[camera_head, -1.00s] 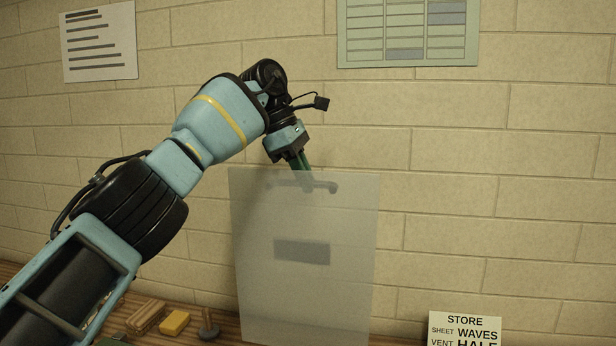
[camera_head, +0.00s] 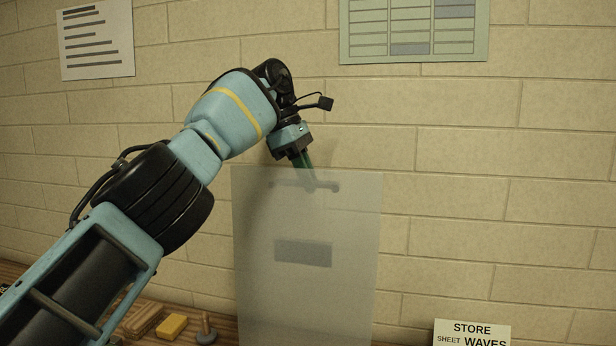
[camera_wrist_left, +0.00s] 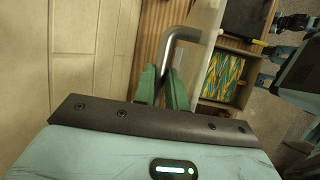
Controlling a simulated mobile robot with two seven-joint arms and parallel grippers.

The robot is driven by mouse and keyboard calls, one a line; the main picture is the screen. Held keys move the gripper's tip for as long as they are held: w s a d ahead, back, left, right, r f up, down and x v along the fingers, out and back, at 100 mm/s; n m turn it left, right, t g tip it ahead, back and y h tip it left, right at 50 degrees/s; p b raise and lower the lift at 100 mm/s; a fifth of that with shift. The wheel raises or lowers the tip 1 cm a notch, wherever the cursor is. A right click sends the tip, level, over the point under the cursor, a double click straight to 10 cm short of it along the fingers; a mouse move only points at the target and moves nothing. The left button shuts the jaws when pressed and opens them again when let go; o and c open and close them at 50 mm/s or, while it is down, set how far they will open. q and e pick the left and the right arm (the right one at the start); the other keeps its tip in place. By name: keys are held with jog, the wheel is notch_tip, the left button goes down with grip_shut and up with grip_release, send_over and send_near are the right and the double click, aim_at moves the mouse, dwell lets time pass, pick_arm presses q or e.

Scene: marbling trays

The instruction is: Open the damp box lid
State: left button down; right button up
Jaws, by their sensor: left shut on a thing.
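The damp box lid (camera_head: 345,235) is a frosted see-through panel. It stands about upright in the head view, with a dark rectangle on it. Its bar handle (camera_head: 327,187) shows dimly through the panel near the top edge. My left gripper (camera_head: 308,176) reaches down behind the top edge, and its green fingers are shut on the handle. The left wrist view shows the metal handle (camera_wrist_left: 181,34) bent between the green fingers, and the pale lid edge (camera_wrist_left: 205,35) beside it. The box body is not clear in the head view.
A yellow block (camera_head: 172,326), a wooden piece (camera_head: 141,320) and a knobbed tool (camera_head: 207,328) lie on the wooden table left of the lid. A sign (camera_head: 472,334) stands at the lower right. A brick wall is behind. The wrist view shows a patterned tray (camera_wrist_left: 224,77).

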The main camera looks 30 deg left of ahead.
pick_arm(q)
jog(key=shift+w+a+f, duration=0.1)
jog(key=shift+f, duration=0.65)
jog(key=c, duration=1.7)
grip_release()
jog(key=shift+c, duration=0.2)
jog(key=o, duration=0.3)
jog(key=shift+w+r, duration=0.1)
jog(key=shift+w, duration=0.15)
jog(key=shift+s+r, duration=0.2)
jog(key=shift+r, duration=0.1)
